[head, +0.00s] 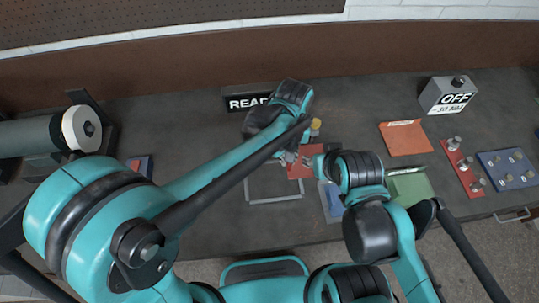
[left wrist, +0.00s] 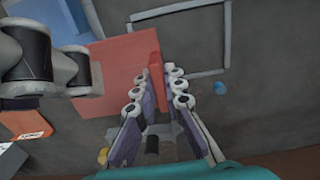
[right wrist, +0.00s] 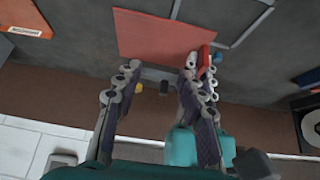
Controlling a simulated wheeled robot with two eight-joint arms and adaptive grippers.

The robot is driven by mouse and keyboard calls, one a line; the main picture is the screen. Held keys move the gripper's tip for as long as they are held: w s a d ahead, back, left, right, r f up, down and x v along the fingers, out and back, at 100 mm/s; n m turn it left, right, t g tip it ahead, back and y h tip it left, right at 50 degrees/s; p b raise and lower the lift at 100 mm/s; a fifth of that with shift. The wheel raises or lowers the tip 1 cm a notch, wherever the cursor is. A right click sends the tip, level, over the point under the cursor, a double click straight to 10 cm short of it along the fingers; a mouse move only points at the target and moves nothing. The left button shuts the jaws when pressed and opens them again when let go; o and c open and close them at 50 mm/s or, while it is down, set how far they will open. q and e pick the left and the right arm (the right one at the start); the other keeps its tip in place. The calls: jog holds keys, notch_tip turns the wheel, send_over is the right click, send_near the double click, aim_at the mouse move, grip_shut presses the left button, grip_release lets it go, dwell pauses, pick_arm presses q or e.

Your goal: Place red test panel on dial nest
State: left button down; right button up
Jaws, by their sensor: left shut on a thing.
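The red test panel (head: 300,172) is a flat red plate with an upright red fin, near the bench middle. It also shows in the left wrist view (left wrist: 112,70) and right wrist view (right wrist: 160,35). My left gripper (head: 290,158) is shut on the fin (left wrist: 156,72), with one finger on each side. My right gripper (right wrist: 160,75) is open and empty at the panel's edge. A grey square outline (head: 275,201) lies on the bench beside the panel; I cannot tell whether it is the dial nest. Whether the panel touches the bench is unclear.
A blue panel (head: 331,203), green panel (head: 410,187) and orange panel (head: 405,138) lie to the right. Red and blue blocks with several pegs and an OFF box (head: 447,97) stand farther right. A yellow knob (head: 315,125) is behind the panel. A roller stands at left.

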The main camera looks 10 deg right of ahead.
jog(key=shift+w+f, duration=0.1)
jog(key=shift+w, duration=0.5)
pick_arm(q)
jog(key=a+f, duration=0.2)
jog(key=a, duration=0.1)
jog(key=a+f+b, duration=0.1)
jog(key=a+f, duration=0.1)
jog(key=a, duration=0.2)
jog(key=a+f+b, duration=0.1)
jog(key=a+f, duration=0.1)
jog(key=a, duration=0.2)
jog(key=shift+w+f, duration=0.35)
pick_arm(e)
jog(key=shift+s+f, duration=0.2)
jog(key=shift+f, duration=0.75)
pick_arm(q)
notch_tip(320, 180, down, 4)
jog(key=shift+f+b, duration=0.1)
jog(key=shift+b, duration=0.75)
pick_arm(e)
jog(key=shift+f, duration=0.7)
pick_arm(q)
jog(key=c, duration=1.9)
grip_release()
pick_arm(e)
jog(key=shift+f, duration=0.1)
pick_arm(q)
jog(key=shift+o, duration=1.4)
